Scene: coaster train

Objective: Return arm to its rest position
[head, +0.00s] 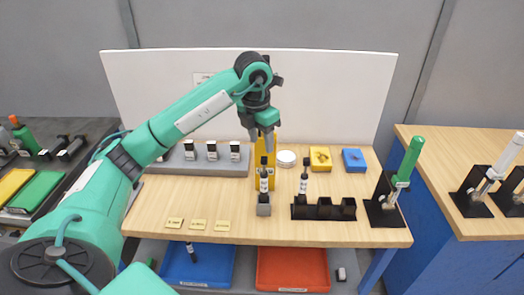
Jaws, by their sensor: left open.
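My left arm comes in from the left, and its gripper (264,137) points down over the middle of the table, open. Directly below it a dark-capped vial with a white label (264,184) stands upright in a small grey block (263,209). The fingertips look close to the vial's top; I cannot tell whether they touch it. A yellow upright piece (256,168) stands behind, partly hidden by the gripper and vial. My right gripper is not in view.
A black rack (325,211) holds a similar vial (304,184) at its left end. A grey rack with several vials (190,163) stands back left. A green-handled tool (408,162) stands at the right in a black stand (384,213). Blue (200,265) and red (291,270) trays lie below the table.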

